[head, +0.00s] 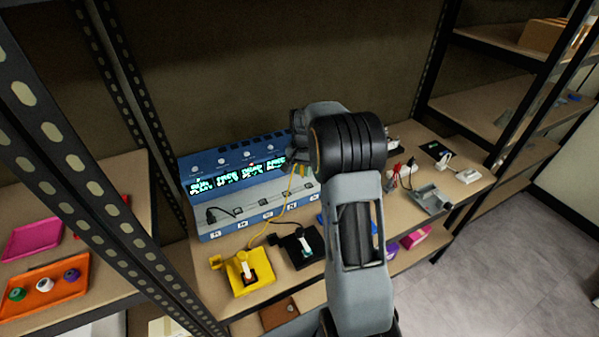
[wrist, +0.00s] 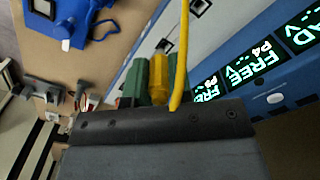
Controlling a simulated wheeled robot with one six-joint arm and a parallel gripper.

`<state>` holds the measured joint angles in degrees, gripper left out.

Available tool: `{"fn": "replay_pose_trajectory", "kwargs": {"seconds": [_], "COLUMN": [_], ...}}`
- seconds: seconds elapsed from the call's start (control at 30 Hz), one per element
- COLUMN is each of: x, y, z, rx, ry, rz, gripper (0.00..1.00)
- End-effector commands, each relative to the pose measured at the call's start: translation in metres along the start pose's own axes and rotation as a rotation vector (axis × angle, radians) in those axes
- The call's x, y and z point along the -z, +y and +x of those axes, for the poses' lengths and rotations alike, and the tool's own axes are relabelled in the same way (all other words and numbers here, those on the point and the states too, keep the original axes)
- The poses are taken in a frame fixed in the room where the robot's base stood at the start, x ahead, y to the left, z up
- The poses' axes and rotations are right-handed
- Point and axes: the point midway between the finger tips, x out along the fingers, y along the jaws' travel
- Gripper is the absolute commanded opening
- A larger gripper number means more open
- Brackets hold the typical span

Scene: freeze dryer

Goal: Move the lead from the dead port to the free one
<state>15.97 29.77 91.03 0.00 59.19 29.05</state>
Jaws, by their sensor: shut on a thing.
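My gripper (head: 298,166) is shut on a yellow plug (wrist: 159,70), held above the right part of the blue and grey port unit (head: 225,222). The yellow lead (head: 281,213) hangs from it and runs down toward a yellow device (head: 245,272); it also shows in the wrist view (wrist: 184,40). The unit's displays are green; in the wrist view one reads FREE P4 (wrist: 262,60), another ends in AD (wrist: 303,28), and a third shows part of FREE (wrist: 207,92). A black plug (head: 212,216) sits at the leftmost port. My arm hides the unit's right end.
A black device (head: 300,249) with a dark cable stands beside the yellow one. Right of my arm are a grey bracket-like item (head: 430,199), red leads (head: 398,169) and a white adapter (head: 467,176). Shelf uprights (head: 88,190) stand at the left.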

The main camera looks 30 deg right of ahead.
Motion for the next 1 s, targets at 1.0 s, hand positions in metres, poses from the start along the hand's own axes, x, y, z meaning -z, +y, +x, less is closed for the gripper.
{"fn": "replay_pose_trajectory", "kwargs": {"seconds": [1.0], "x": [0.066], "y": [0.003], "z": [0.000], "rx": [0.000], "ry": [0.000], "rz": [0.000], "gripper": [0.00]}}
